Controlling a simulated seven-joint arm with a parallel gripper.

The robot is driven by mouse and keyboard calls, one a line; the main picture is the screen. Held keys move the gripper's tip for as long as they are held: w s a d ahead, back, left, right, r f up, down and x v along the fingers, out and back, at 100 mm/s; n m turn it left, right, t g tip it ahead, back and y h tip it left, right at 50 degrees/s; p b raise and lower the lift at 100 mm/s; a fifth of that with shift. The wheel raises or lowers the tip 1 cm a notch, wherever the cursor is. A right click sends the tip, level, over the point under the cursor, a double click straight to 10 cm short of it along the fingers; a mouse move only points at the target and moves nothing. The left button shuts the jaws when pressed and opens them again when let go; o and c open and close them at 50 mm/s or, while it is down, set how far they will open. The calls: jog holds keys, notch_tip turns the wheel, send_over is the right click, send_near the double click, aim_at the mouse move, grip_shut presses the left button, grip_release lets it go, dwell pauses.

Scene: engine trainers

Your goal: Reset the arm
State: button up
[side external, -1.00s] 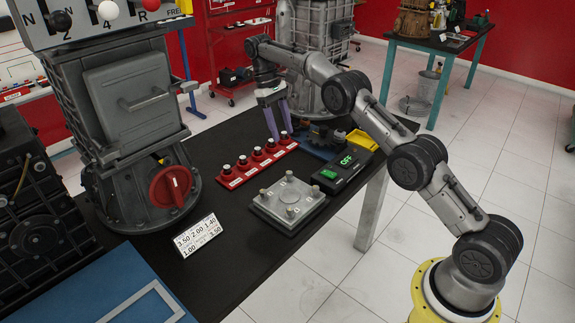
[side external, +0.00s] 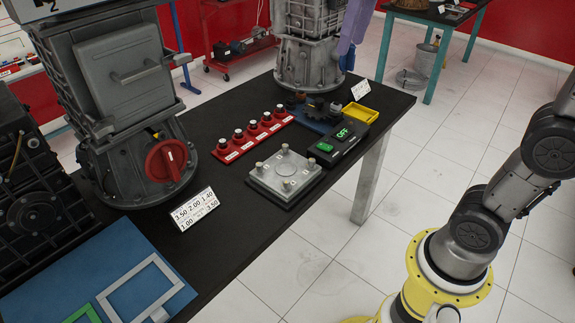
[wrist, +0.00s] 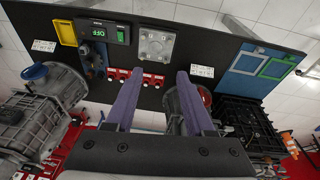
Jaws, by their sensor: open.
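My gripper (wrist: 155,98) shows in the wrist view with its two purple fingers spread apart and nothing between them. In the side view only a purple finger (side external: 352,28) shows at the top edge, raised above the table; most of the gripper is out of frame. Below it is the black table (side external: 232,258). On it are a grey plate with knobs (side external: 286,172), a red strip of several knobs (side external: 252,137), a black box with a green "OFF" display (side external: 338,142) and a yellow tray (side external: 360,113). None of these touches my gripper.
Grey engine housings stand at the left (side external: 120,85) and back (side external: 308,50) of the table. A blue mat (side external: 92,265) with rectangular frames lies at the front left. A white number card (side external: 195,209) stands beside the plate.

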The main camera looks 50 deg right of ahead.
jog(key=s+a+f+t, duration=0.2)
jog(key=s+f, duration=0.4)
jog(key=s, duration=0.5)
notch_tip(320, 180, down, 9)
jog(key=s+t, duration=0.1)
jog(key=s, duration=0.1)
jog(key=shift+s+f+m, duration=0.2)
jog(key=shift+s+m, duration=0.2)
